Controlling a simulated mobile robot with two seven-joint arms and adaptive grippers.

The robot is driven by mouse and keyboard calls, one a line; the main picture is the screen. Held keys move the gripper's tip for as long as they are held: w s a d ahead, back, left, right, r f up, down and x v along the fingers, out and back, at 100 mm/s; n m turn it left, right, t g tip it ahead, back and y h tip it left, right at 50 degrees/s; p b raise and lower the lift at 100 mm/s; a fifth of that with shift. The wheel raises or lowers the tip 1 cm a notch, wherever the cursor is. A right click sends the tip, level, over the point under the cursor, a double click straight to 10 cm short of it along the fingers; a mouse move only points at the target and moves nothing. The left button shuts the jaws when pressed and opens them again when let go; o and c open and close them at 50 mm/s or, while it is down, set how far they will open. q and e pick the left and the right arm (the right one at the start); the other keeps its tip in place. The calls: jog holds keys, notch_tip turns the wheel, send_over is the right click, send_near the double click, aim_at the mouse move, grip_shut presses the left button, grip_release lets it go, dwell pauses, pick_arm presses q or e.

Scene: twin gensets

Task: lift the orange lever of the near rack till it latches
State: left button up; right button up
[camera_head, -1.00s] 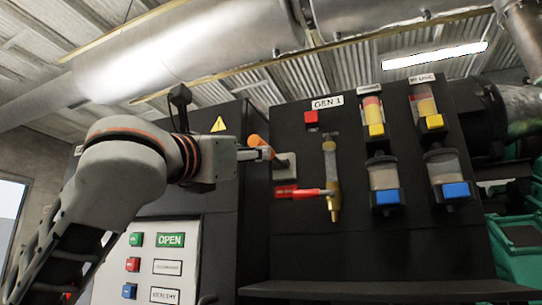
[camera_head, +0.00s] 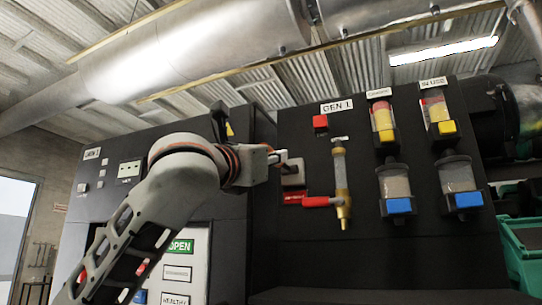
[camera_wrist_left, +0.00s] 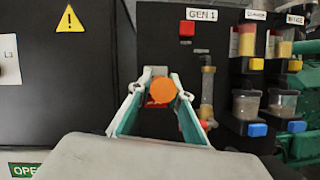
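The near rack is the black panel marked GEN 1 (camera_head: 336,106). The orange lever (camera_wrist_left: 163,90) shows end-on in the left wrist view as a round orange end. My left gripper (camera_wrist_left: 162,82) has one finger on each side of it, close to its edges. I cannot tell whether the fingers touch the lever. In the head view my left gripper (camera_head: 281,158) is just in front of the lever's grey mounting plate (camera_head: 294,172), and the orange lever is hidden there. My right gripper is not in view.
A red handle (camera_head: 320,201) on a brass valve with a sight tube (camera_head: 340,170) sits just right of the gripper. Jars with blue blocks (camera_head: 399,206) hang further right. A cabinet with an OPEN label (camera_head: 180,246) stands left, behind my left arm.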

pick_arm(q)
grip_shut()
jog(key=shift+a+r+y, duration=0.1)
jog(key=shift+r+y, duration=0.2)
jog(key=shift+r, duration=0.25)
jog(key=shift+w+r+g+y, duration=0.2)
jog(key=shift+r+g+y, duration=0.3)
jog(key=shift+r+g, duration=0.95)
jog(key=shift+w+d+r+n+g+y, duration=0.15)
jog(key=shift+w+r+g+y, duration=0.05)
jog(key=shift+r+g, duration=0.3)
jog(key=shift+w+d+r+n+g+y, duration=0.1)
jog(key=shift+w+r+n+g+y, duration=0.1)
jog(key=shift+r+g, duration=0.25)
jog(key=shift+f, duration=0.1)
